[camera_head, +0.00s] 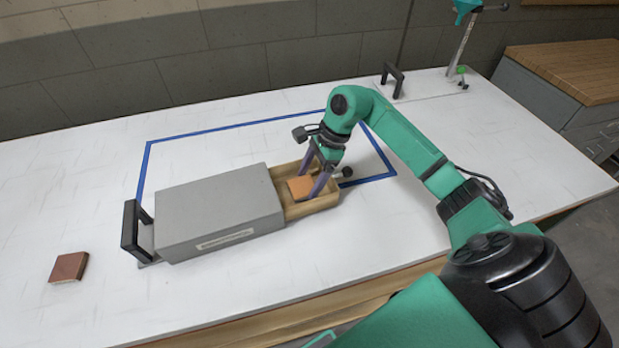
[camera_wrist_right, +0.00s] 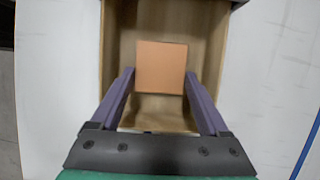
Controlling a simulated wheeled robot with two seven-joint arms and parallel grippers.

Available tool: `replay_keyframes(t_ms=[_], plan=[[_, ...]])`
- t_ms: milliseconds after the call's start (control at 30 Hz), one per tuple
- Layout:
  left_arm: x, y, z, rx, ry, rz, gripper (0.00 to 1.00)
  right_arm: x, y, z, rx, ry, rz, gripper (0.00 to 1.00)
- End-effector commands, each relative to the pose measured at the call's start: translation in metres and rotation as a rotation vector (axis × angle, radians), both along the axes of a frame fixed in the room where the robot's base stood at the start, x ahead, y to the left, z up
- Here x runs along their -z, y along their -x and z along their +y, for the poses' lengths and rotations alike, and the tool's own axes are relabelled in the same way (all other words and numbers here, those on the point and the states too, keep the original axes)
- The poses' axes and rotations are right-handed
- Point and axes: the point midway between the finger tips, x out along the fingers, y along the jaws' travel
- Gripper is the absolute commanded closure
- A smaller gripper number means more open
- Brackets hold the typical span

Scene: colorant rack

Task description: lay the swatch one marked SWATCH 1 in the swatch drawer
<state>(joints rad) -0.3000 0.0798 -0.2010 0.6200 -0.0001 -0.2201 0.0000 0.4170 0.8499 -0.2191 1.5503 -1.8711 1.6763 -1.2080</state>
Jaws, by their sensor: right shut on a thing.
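An orange square swatch (camera_head: 301,188) is in the open swatch drawer (camera_head: 318,206), a light wooden tray pulled out of the right end of a grey case (camera_head: 218,212). My right gripper (camera_head: 309,181) reaches down into the drawer and is shut on this swatch. In the right wrist view the orange swatch (camera_wrist_right: 161,67) sits between the two purple fingers, over the wooden drawer floor (camera_wrist_right: 160,108). I cannot tell whether it touches the floor. No marking is readable on it. My left gripper is not in view.
A brown swatch (camera_head: 69,267) lies on the white table at the left front. A black handle (camera_head: 130,230) stands at the case's left end. Blue tape (camera_head: 235,124) outlines an area around the case. A stand (camera_head: 460,45) is at the back right. The left table is mostly clear.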

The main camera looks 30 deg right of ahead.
Motion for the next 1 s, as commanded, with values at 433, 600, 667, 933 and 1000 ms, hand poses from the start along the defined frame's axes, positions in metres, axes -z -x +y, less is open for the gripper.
replay_keyframes(t_ms=[433,600,667,933,1000], plan=[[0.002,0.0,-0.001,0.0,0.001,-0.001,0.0,0.01,0.0,0.0,0.001,0.001,-0.002,0.06],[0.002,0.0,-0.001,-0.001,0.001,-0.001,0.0,0.009,0.0,0.0,0.001,0.001,-0.002,0.0],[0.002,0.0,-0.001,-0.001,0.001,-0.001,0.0,0.009,0.0,0.0,0.001,0.0,-0.002,0.0],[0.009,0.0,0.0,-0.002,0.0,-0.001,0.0,-0.012,0.0,-0.01,0.0,0.004,-0.006,0.0],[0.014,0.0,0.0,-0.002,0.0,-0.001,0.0,-0.027,0.001,-0.016,0.002,0.004,-0.007,0.0]])
